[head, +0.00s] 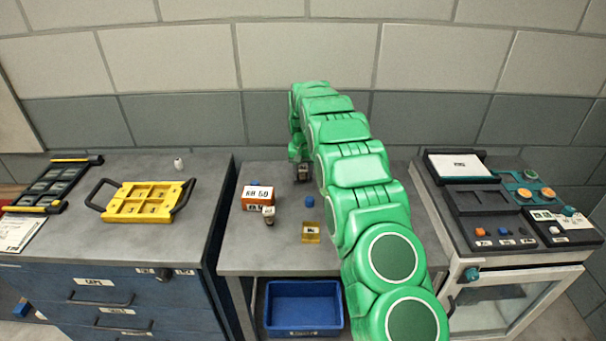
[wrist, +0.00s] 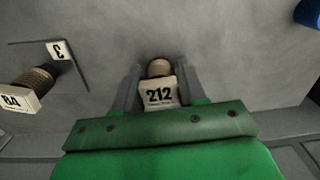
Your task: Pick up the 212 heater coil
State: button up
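The 212 heater coil (wrist: 160,95) stands in the middle of the wrist view, with a brown round end and a white block marked 212. My gripper (wrist: 159,72) has one finger on each side of it. The fingers look open, with a narrow gap beside the brown end; contact lower down is unclear. In the head view my gripper (head: 302,178) is low over the back of the middle table, and the coil there is too small to make out clearly.
A similar coil marked 8A (wrist: 30,88) lies left in the wrist view, beside a tag marked 3 (wrist: 59,50). An orange-and-white box (head: 257,196), a small blue piece (head: 309,201) and a yellow block (head: 311,232) are on the middle table. A blue bin (head: 304,329) sits below.

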jog(key=shift+c, duration=1.4)
jog(key=shift+r, duration=0.1)
